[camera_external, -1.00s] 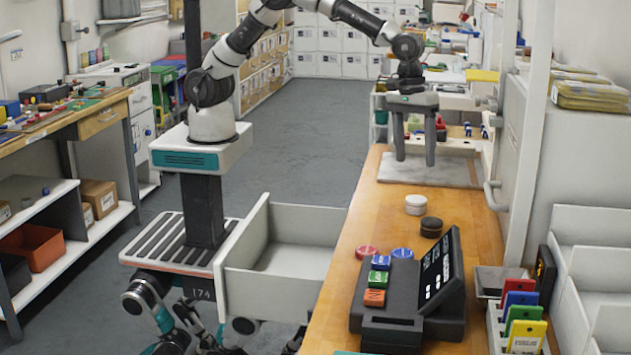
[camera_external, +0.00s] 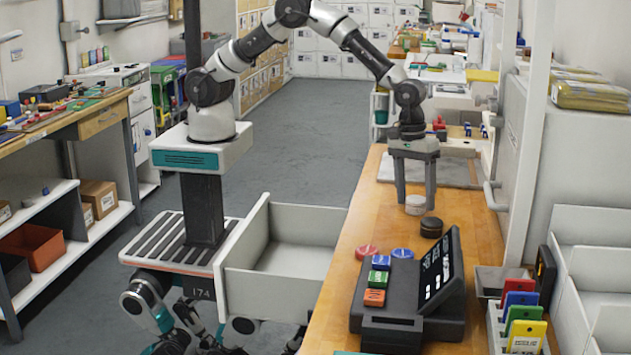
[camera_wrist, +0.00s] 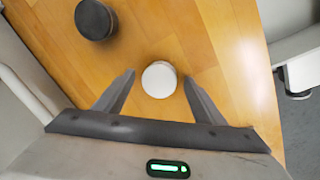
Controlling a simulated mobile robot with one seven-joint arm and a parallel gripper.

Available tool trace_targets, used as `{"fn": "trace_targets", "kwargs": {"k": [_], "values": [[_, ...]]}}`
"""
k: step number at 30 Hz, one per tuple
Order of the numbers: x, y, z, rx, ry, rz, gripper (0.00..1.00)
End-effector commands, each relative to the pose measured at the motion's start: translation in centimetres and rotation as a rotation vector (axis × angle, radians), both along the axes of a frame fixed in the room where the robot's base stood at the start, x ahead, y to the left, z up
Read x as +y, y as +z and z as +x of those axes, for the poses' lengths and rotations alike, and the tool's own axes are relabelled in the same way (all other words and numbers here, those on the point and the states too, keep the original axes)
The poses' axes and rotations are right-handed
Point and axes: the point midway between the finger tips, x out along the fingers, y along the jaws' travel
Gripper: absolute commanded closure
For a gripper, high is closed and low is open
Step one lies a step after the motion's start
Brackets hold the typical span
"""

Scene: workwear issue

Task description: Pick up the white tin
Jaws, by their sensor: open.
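The white tin (camera_external: 415,205) is small and round and stands on the wooden counter. It also shows in the wrist view (camera_wrist: 159,79), between and just beyond the tips of my gripper. My gripper (camera_external: 416,202) is open, pointing down, with one finger on each side of the tin. In the wrist view my gripper (camera_wrist: 158,76) shows gaps between both fingers and the tin. The fingers do not appear to touch it. Nothing is held.
A dark round tin (camera_external: 431,227) stands close by the white tin, also in the wrist view (camera_wrist: 95,19). Red and blue discs (camera_external: 367,252) and a black terminal (camera_external: 430,290) are nearer on the counter (camera_external: 350,240). A grey mat (camera_external: 455,172) lies behind.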

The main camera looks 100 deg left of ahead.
Motion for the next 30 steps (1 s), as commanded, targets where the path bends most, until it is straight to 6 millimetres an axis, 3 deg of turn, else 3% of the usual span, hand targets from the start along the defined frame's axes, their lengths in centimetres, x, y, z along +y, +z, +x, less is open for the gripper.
{"fn": "trace_targets", "kwargs": {"k": [3,11,20,30], "values": [[0.0,0.1,0.0,-0.001,0.0,-0.001,0.4],[0.0,0.1,0.0,-0.001,0.0,-0.001,0.81],[-0.1,0.8,0.1,-0.004,-0.001,-0.002,0.81],[-0.1,7.2,0.1,-0.005,-0.001,-0.002,0.81]]}}
